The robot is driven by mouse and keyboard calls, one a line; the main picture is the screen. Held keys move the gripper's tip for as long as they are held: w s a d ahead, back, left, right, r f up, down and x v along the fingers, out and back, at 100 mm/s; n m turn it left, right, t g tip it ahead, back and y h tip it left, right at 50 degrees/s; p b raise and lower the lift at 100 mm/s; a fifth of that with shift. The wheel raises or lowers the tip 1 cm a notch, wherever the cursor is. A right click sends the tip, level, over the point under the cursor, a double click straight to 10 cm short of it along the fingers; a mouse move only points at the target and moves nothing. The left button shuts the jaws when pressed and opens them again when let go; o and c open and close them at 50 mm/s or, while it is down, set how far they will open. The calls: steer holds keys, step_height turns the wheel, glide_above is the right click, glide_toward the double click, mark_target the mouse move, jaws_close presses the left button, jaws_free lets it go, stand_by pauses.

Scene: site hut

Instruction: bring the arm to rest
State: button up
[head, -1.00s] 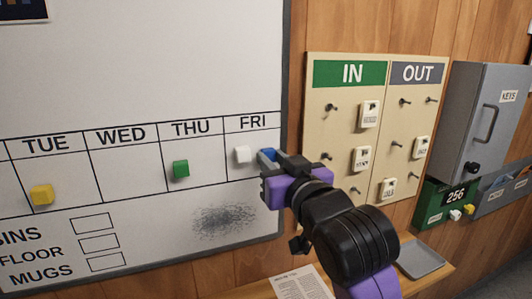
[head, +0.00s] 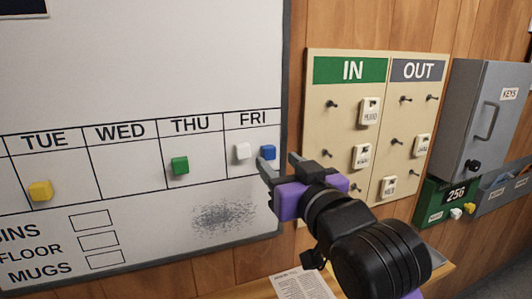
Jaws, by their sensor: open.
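My gripper (head: 279,163) is in the head view in front of the right edge of the whiteboard, its two grey fingers apart with nothing between them. A blue magnet (head: 268,152) sits in the FRI box of the whiteboard (head: 150,60), just left of the fingertips and apart from the grip. A white magnet (head: 243,151) is beside it in the same box. My arm reaches in from the lower right.
A green magnet (head: 180,165) is under THU and a yellow one (head: 40,190) under TUE. The IN/OUT peg board (head: 397,120) hangs right of the gripper. A grey key cabinet (head: 490,110), a green box (head: 434,203) and a shelf with a paper (head: 302,285) stand nearby.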

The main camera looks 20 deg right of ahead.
steer(key=s+r+t, duration=0.3)
steer(key=s+r, duration=0.2)
steer(key=s+f+m+h, duration=0.1)
steer(key=s+f, duration=0.6)
steer(key=f, duration=0.3)
steer(key=s+f+m, duration=0.1)
steer(key=s+f, duration=0.5)
steer(key=f, duration=0.4)
steer(key=s+f+n+g, duration=0.1)
steer(key=s+f+g, duration=0.2)
steer(key=s+f, duration=0.5)
steer(key=s+f+n+g+y, duration=0.1)
steer(key=s+f+g, duration=0.2)
steer(key=s+f, duration=0.5)
steer(key=s, duration=0.7)
steer(key=shift+s, duration=0.15)
steer(key=shift+f, duration=0.1)
